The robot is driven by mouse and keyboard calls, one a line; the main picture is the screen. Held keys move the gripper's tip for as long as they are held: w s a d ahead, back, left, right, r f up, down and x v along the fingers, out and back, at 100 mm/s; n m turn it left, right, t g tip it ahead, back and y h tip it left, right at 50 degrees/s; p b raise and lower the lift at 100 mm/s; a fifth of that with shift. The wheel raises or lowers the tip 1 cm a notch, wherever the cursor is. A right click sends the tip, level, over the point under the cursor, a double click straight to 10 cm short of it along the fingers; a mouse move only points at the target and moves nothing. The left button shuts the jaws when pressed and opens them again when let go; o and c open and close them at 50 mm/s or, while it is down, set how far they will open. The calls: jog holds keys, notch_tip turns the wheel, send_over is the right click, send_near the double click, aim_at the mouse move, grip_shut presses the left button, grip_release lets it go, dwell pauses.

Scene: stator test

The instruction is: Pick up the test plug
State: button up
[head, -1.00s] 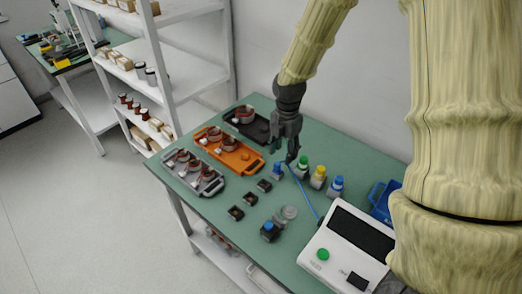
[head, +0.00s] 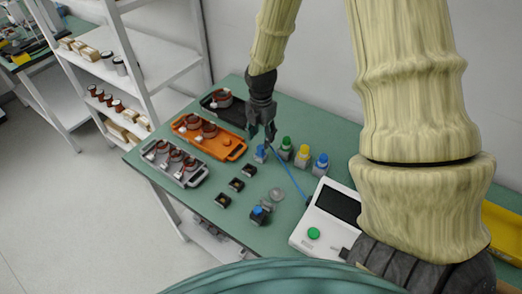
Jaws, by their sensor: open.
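A thin blue cable (head: 290,178) runs from the white tester (head: 325,222) across the green table toward the spot under my gripper. A small blue-topped piece (head: 260,154) stands at that end, just below the fingers. It looks like the test plug in a holder, but it is too small to tell for sure. My gripper (head: 262,137) points down above it, open, with the fingers close to the blue piece. I cannot tell whether they touch it, and nothing is seen held.
Green (head: 286,148), yellow (head: 303,156) and blue (head: 321,164) capped pieces stand close right of the gripper. An orange tray (head: 212,138), grey tray (head: 173,164) and black tray (head: 221,103) lie left. Small black blocks (head: 236,184) and a blue-knobbed box (head: 260,213) stand nearer.

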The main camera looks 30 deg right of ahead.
aim_at(261, 146)
jog(key=shift+s+f, duration=0.1)
jog(key=shift+s, duration=0.15)
jog(key=f, duration=0.1)
jog(key=f+p, duration=0.1)
jog(key=shift+w+a+f, duration=0.1)
jog(key=shift+a+f, duration=0.15)
jog(key=shift+f, duration=0.05)
jog(key=shift+s+f+p, duration=0.2)
jog(key=shift+f+p, duration=0.2)
jog(key=shift+f, duration=0.25)
jog(key=shift+w+f, duration=0.1)
jog(key=shift+f, duration=0.5)
jog(key=c, duration=1)
